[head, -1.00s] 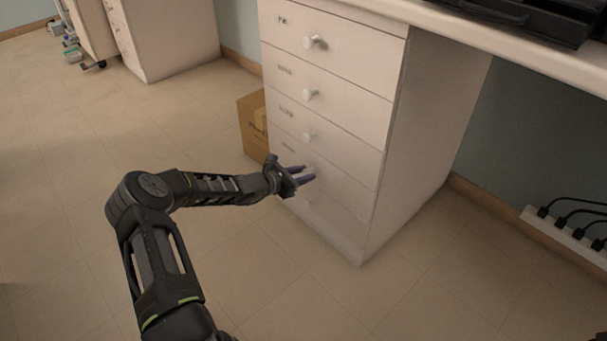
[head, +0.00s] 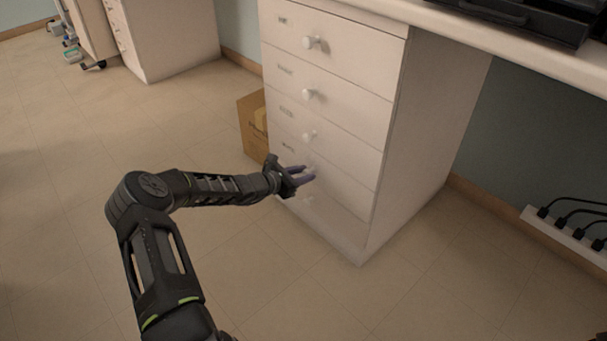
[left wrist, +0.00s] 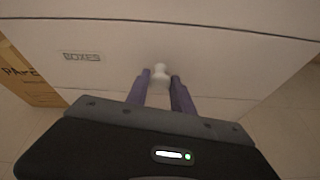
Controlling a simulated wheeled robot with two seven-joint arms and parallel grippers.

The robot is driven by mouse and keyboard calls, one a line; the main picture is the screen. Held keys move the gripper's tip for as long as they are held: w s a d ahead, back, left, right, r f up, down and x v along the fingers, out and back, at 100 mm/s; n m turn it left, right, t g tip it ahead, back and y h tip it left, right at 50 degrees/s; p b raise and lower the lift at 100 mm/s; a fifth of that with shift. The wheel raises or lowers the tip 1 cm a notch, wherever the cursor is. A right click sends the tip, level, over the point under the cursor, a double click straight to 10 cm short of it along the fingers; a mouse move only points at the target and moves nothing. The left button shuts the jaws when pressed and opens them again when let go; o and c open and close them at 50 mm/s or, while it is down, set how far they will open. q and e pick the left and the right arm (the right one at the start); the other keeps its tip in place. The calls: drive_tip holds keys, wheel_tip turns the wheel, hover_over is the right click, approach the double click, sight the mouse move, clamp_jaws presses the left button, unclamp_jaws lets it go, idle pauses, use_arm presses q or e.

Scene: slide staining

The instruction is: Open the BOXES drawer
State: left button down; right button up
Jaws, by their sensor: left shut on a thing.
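The BOXES drawer (left wrist: 215,75) fills much of the left wrist view, with its printed label (left wrist: 82,57) to the left of a white round knob (left wrist: 161,70). My left gripper (left wrist: 161,77) has its two purple fingers on either side of this knob and is shut on it. In the head view my left gripper (head: 311,174) is at a low drawer of the white cabinet, and its fingers partly hide the knob. The drawer front looks flush with the cabinet. My right gripper is out of view.
Other drawers with white knobs (head: 309,135) lie above in the same cabinet (head: 425,140). A cardboard box (head: 252,125) stands on the floor against the cabinet's left side. A power strip (head: 565,235) lies at the right.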

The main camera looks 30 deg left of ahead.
use_arm(q)
drive_tip(key=shift+s, duration=0.15)
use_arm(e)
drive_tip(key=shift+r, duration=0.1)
